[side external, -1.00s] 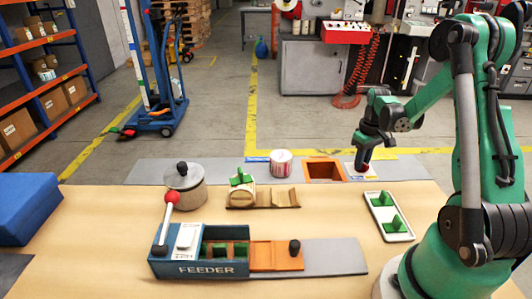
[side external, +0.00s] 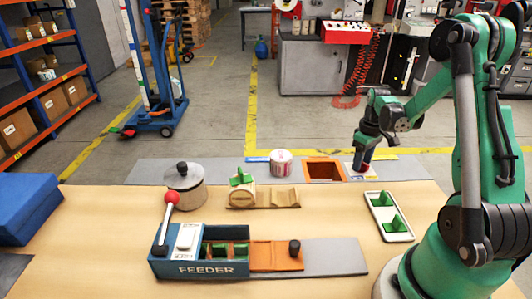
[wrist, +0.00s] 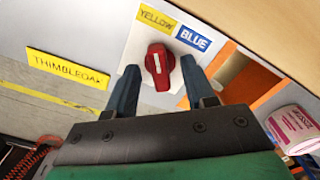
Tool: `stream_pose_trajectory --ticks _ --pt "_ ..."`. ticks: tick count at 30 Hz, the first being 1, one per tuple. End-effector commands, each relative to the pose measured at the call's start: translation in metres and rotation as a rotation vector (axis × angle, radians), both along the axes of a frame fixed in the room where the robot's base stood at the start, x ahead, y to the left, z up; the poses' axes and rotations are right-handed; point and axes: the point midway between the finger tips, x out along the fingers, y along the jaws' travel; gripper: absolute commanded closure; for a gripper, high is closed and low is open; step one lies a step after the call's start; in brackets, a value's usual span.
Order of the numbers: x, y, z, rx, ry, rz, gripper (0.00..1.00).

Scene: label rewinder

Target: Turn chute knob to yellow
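The red chute knob (wrist: 153,76) with a white stripe sits on a white plate (wrist: 140,44). The stripe runs nearly up and down in the wrist view; I cannot tell which end is the pointer. A yellow label reading YELLOW (wrist: 158,18) lies above it, and a blue label reading BLUE (wrist: 193,39) to the upper right. My gripper (wrist: 157,75) is open, with one finger on each side of the knob and small gaps showing. In the side view, my gripper (side external: 362,160) is low over the plate, partly hiding the knob.
The orange-framed chute opening (side external: 325,171) is just left of the plate in the side view, with a white and pink tub (side external: 281,163) beyond it. A tray with green pieces (side external: 388,216) and the blue feeder (side external: 200,266) stand nearer the front.

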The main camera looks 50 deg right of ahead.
Motion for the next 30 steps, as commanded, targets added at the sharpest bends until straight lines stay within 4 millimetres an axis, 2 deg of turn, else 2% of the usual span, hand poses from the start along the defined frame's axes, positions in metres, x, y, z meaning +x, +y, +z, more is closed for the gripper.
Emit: stream_pose_trajectory --ticks 10,21,30 --pt "0.000 0.000 0.003 0.000 0.000 -0.001 0.49" --pt "0.000 0.000 0.048 0.000 0.000 -0.001 0.49" --pt "0.000 0.000 0.056 0.000 0.000 -0.001 0.49"
